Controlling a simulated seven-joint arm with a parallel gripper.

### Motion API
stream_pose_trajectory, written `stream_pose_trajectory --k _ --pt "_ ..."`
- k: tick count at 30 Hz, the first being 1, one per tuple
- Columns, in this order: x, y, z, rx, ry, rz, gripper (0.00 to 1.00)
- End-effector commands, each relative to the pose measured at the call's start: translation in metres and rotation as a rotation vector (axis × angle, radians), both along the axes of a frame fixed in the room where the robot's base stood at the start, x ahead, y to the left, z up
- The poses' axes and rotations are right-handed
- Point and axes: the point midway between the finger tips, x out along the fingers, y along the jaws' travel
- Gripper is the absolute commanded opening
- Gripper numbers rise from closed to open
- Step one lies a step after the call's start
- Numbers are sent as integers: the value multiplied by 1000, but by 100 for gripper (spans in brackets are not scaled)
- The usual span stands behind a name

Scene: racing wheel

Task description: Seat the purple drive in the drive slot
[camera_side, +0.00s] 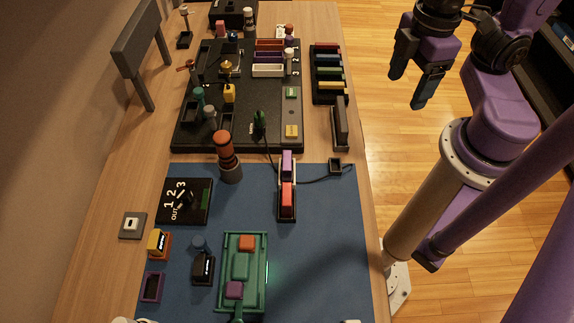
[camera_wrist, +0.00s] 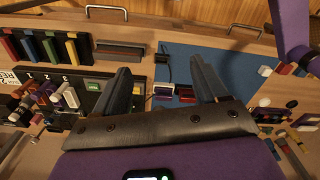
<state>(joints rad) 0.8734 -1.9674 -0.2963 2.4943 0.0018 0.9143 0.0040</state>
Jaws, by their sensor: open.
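My gripper (camera_side: 411,88) is raised at the upper right in the side view, over the wooden floor and off the table's right edge. In the wrist view, its two fingers (camera_wrist: 160,68) stand wide apart with nothing between them. A small purple block (camera_side: 287,165), likely the purple drive, sits with a red block (camera_side: 287,197) in a narrow dark holder on the blue mat. My gripper is well clear of it. I cannot tell for sure which opening is the drive slot; orange, purple and white-rimmed bays (camera_side: 268,70) beside numbers are on the black board.
A rack of coloured bars (camera_side: 328,75) and a dark handle-like bar (camera_side: 341,125) lie along the right edge. A green tray (camera_side: 262,308) holds orange, green and purple blocks. An orange-topped cylinder (camera_side: 229,158) stands upright. A cable runs to a small socket (camera_side: 335,166).

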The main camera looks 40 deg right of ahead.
Motion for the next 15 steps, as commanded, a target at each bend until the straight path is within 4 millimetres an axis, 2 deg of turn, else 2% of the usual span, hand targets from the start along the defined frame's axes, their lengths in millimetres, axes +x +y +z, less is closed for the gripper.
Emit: stream_pose_trajectory --k 5,15 --pt "25 25 2 -4 3 -40 72" --pt "80 94 4 -15 9 -158 72"
